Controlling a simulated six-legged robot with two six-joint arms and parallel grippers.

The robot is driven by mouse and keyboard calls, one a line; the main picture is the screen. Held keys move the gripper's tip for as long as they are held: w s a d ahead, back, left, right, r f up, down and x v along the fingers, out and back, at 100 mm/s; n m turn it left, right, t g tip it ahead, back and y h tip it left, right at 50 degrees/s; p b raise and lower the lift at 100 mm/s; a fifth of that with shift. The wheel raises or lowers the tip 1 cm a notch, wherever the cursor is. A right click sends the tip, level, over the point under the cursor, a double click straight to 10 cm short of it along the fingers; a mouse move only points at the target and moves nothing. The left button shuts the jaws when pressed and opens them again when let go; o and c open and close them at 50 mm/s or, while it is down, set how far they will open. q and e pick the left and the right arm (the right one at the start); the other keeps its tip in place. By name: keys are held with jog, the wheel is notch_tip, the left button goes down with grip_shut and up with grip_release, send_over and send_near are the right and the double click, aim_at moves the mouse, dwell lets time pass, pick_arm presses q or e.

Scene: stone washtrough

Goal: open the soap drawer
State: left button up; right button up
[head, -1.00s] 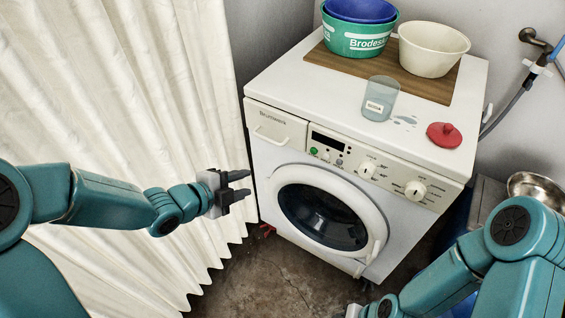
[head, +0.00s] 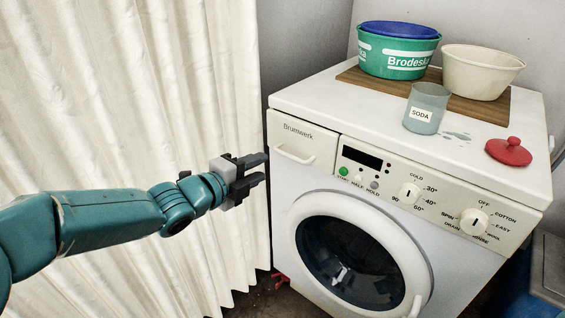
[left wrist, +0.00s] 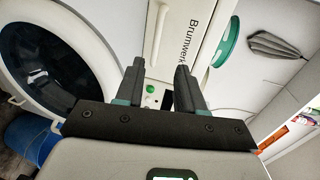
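The soap drawer (head: 302,140) is the white front panel at the top left of the washing machine (head: 440,240). It looks shut, level with the machine's front. Its white bar handle (head: 295,154) runs across the lower part. My left gripper (head: 265,168) is open and empty, left of the drawer and a little below the handle, apart from it. In the left wrist view the drawer (left wrist: 185,35) and its handle (left wrist: 158,30) appear beyond the open fingers (left wrist: 160,68). My right gripper is out of view.
The round door (head: 350,255) is below the drawer, dials and buttons to its right. On top stand a soda cup (head: 426,108), a red lid (head: 508,152), a green tub (head: 395,58) and a cream bowl (head: 480,75). A white curtain (head: 120,100) hangs at left.

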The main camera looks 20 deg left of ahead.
aim_at(288, 156)
pick_arm(q)
jog(key=x, duration=0.4)
jog(key=b+x, duration=0.1)
jog(key=x, duration=0.4)
jog(key=shift+w+d+f, duration=0.1)
jog(key=shift+f, duration=0.15)
jog(key=shift+w+f, duration=0.15)
jog(key=shift+w, duration=0.05)
jog(key=shift+s, duration=0.1)
grip_shut()
